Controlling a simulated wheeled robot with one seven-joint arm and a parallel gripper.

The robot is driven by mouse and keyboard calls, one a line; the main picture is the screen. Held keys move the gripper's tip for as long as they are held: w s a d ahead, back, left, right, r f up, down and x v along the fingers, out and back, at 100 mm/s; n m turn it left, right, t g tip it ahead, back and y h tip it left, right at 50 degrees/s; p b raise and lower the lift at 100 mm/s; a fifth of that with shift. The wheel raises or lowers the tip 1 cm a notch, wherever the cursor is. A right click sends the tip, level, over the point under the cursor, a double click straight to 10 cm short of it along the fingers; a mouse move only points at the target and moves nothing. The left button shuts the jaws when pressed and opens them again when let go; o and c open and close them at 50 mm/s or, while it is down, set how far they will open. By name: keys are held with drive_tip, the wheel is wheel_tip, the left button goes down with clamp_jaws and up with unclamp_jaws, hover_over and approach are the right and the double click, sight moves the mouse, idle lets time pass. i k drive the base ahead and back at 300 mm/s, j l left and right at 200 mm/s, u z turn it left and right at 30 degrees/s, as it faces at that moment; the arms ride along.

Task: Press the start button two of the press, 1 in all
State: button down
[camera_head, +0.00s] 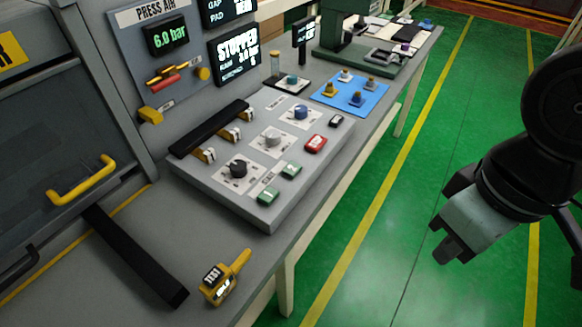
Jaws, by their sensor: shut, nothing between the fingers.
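The press control panel (282,212) is a grey sloped box on the bench. Two green rectangular buttons, one nearer (268,196) and one farther (291,170), sit near its right edge. Their markings are too small to read, so I cannot tell which is start button two. A red button (316,144) and a black button (336,121) are farther along the same edge. My gripper (453,250) is shut and empty, hanging over the floor to the right of the bench, well apart from the panel.
Black, grey and blue knobs (301,112) and a black bar (208,128) stand on the panel. A yellow tester (221,283) lies at the bench front. The green floor (400,215) between bench and arm is clear.

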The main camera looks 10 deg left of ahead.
sight(292, 169)
drive_tip(key=k+j+u, duration=0.2)
drive_tip(key=u, duration=0.3)
drive_tip(key=k+j+u, duration=0.15)
drive_tip(key=j+u, duration=0.35)
